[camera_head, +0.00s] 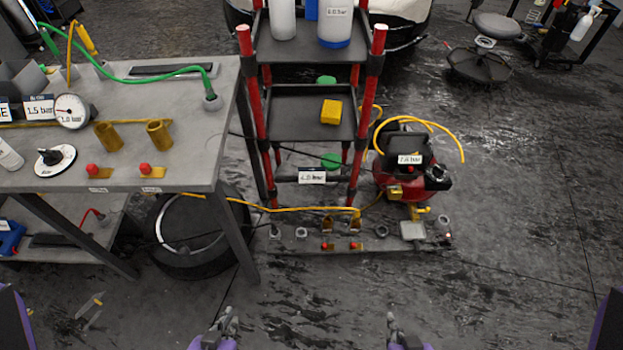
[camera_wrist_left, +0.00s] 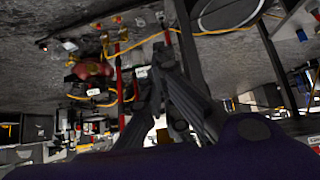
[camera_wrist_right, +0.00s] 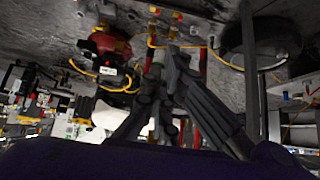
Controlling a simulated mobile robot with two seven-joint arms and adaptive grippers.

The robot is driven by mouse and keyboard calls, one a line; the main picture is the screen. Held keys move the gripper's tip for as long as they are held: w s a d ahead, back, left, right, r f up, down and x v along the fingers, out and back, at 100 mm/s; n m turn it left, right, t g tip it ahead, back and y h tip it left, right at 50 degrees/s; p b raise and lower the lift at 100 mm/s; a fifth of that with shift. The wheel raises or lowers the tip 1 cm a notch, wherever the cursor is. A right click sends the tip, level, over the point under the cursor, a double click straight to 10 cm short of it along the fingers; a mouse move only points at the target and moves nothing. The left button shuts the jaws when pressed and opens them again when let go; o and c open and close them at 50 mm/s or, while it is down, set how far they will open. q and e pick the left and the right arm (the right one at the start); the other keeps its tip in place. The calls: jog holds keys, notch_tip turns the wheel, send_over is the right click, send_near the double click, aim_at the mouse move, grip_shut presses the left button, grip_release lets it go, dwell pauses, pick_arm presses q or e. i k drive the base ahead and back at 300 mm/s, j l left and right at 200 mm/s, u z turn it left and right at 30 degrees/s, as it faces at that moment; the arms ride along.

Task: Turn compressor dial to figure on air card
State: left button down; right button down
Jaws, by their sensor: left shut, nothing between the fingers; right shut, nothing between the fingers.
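The red compressor (camera_head: 405,188) with a black top stands on the floor right of the rack. A small white label (camera_head: 410,159) on it seems to read 7.0 bar, but the digits are small. A black round knob or dial (camera_head: 437,178) sits on its right side; its setting is unreadable. A card (camera_head: 40,107) on the bench reads 1.5 bar. Another bar card (camera_head: 312,176) hangs low on the rack. My left gripper (camera_head: 229,318) and my right gripper (camera_head: 392,322) are shut and empty at the bottom of the head view, apart from everything.
The grey bench (camera_head: 215,120) stands left, with a round gauge (camera_head: 70,110) and a dial on a white disc (camera_head: 55,160). The red-post rack (camera_head: 252,110) stands between bench and compressor. A floor strip of fittings (camera_head: 390,243) lies before them. The floor at right is mostly clear.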

aim_at(437, 171)
jog(key=i+l, duration=0.15)
jog(key=l, duration=0.3)
jog(key=i+l, duration=0.2)
jog(key=l, duration=0.3)
jog(key=i+l, duration=0.15)
jog(key=l, duration=0.3)
jog(key=i+l, duration=0.2)
jog(key=l, duration=0.25)
jog(key=i+l, duration=0.15)
jog(key=l, duration=0.35)
jog(key=i+l, duration=0.15)
jog(key=l, duration=0.3)
jog(key=i+l, duration=0.2)
jog(key=l, duration=0.25)
jog(key=i+l, duration=0.15)
jog(key=l, duration=0.35)
